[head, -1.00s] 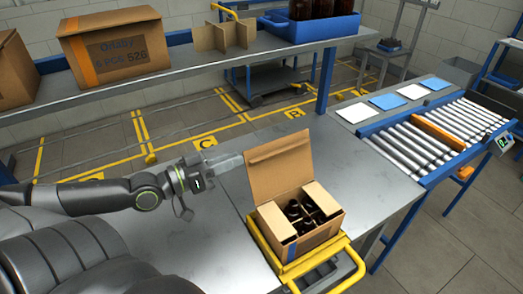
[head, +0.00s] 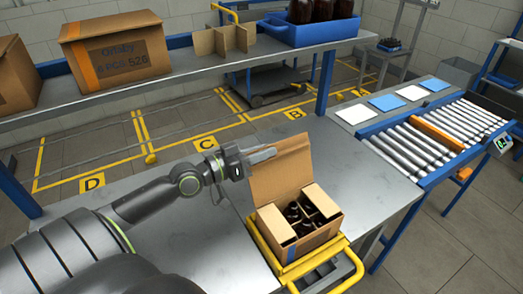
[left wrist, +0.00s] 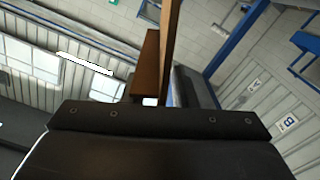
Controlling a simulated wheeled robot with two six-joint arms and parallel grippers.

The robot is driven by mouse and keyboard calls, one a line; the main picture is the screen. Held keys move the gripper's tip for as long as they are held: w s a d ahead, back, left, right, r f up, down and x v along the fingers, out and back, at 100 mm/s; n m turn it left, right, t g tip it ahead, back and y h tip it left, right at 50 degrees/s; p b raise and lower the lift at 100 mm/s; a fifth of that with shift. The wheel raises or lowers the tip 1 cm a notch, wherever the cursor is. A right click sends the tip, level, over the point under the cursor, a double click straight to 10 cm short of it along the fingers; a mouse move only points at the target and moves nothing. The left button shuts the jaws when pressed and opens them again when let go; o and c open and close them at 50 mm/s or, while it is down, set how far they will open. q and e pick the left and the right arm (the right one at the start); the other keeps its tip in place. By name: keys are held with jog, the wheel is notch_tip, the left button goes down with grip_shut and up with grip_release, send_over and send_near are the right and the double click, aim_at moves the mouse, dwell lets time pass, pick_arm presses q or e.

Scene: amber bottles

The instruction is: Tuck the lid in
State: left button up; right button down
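An open cardboard carton (head: 309,240) stands on the yellow-framed stand at the table's right front edge. Dark bottle tops (head: 301,212) show between dividers inside it. Its lid (head: 282,172) stands up at the back, tilted a little backward, with a tuck flap along its top edge. Two light side flaps (head: 322,199) lie folded inward. My left gripper (head: 272,153) is at the upper left of the lid, close behind it; whether they touch is unclear. Its finger gap cannot be made out. The left wrist view shows the lid (left wrist: 170,45) nearly edge-on. My right gripper is out of view.
The yellow stand (head: 354,276) surrounds the carton. A roller conveyor (head: 437,135) lies to the right, with white and blue pads (head: 383,102) beside it. A shelf (head: 200,67) behind carries cartons, a divider and a blue bottle tray (head: 310,27). The metal table left of the carton is clear.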

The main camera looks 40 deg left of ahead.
pick_arm(q)
grip_shut()
dwell(1.4)
